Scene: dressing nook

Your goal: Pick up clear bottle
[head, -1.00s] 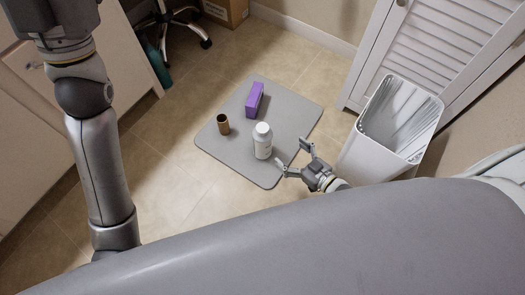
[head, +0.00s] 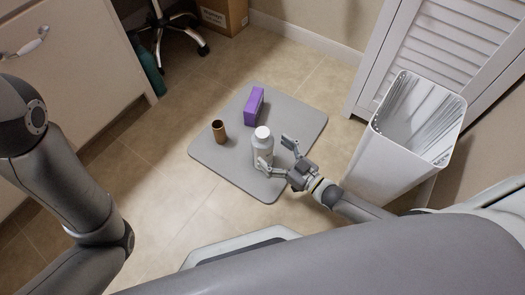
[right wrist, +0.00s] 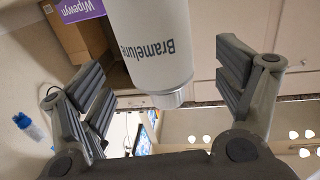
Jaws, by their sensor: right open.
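A white bottle (head: 262,146) with a white cap stands upright on a grey mat (head: 302,116). It looks opaque white, not clear. My right gripper (head: 276,155) is open beside it, on its near right side, with one finger in front of the bottle and the other to its right. In the right wrist view the bottle (right wrist: 152,42) shows upside down with lettering on it, between the spread fingers of the gripper (right wrist: 160,70). I cannot tell whether a finger touches it. My left arm shows at the left, but its gripper is out of frame.
A purple box (head: 254,104) and a brown open cylinder (head: 219,132) stand on the mat behind the bottle. A white bin (head: 378,165) stands right of my right gripper. A chair base, cardboard box (head: 222,14) and teal item are at the back. Floor left of the mat is clear.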

